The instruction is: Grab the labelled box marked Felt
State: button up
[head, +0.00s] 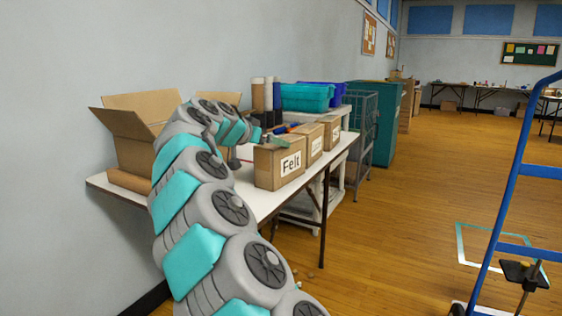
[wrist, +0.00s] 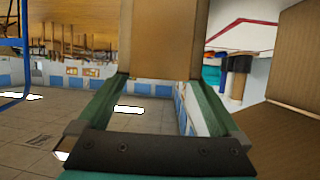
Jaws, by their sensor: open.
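The cardboard box labelled "Felt" (head: 279,167) stands upright on the near part of the white table, its label facing right and toward me. My gripper (head: 274,142) is at the top of this box, with a green finger showing by its upper edge. In the wrist view, my open gripper (wrist: 156,79) has its two green fingers on either side of a plain brown box face (wrist: 162,38), which looks to be the Felt box; no label shows there. I cannot tell whether the fingers touch it.
Two similar labelled boxes (head: 314,142) stand in a row right behind the Felt box. A large open carton (head: 131,137) is on the left by the wall. Teal bins (head: 307,97) and rolls stand farther back. A blue trolley frame (head: 512,185) is at right; open floor lies between.

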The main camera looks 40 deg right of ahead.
jog(key=shift+p+x, duration=0.35)
jog(key=shift+x, duration=2.4)
jog(key=shift+s+d+r, duration=0.1)
jog(key=shift+d+r, duration=0.05)
grip_shut()
